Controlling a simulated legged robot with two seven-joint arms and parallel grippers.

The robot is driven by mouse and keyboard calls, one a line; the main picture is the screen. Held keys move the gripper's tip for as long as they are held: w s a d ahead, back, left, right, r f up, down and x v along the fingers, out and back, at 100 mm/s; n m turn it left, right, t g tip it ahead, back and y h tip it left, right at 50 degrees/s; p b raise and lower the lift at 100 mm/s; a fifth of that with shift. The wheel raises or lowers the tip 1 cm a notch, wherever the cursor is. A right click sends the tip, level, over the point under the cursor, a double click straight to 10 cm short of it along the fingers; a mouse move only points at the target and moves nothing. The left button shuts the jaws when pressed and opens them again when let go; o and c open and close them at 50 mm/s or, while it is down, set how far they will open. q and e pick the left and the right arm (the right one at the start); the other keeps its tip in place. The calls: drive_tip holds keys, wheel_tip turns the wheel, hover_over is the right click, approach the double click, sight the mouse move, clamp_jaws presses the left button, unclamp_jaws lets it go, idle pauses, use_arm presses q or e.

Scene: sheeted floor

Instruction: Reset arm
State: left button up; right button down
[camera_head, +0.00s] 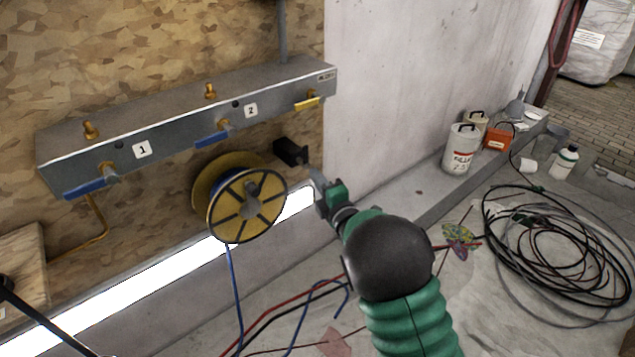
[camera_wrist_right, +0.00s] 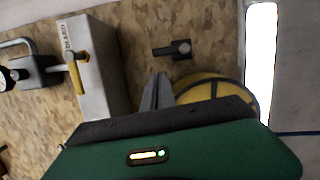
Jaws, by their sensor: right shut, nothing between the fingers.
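My right arm, with a green sleeve and a dark round joint, reaches in from the lower right of the head view. Its gripper (camera_head: 316,178) points toward the wood-chip wall, just right of the cable spool (camera_head: 247,206). In the right wrist view the gripper's fingers (camera_wrist_right: 157,88) are together with nothing between them. The yellow spool (camera_wrist_right: 212,88) shows behind and to the right of them there. A small black wall fitting (camera_head: 291,153) is close to the fingertips in the head view. My left gripper is not in view.
A grey manifold (camera_head: 190,115) with blue and yellow valve handles is on the wall. A bright light strip (camera_head: 130,281) runs below. Blue, red and black cables trail on the sheeted floor. A coiled black cable (camera_head: 550,250), a white bucket (camera_head: 461,150) and bottles are at the right.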

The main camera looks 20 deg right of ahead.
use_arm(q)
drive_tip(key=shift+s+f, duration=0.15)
use_arm(e)
drive_tip(key=shift+f, duration=0.25)
drive_tip(key=shift+s, duration=0.15)
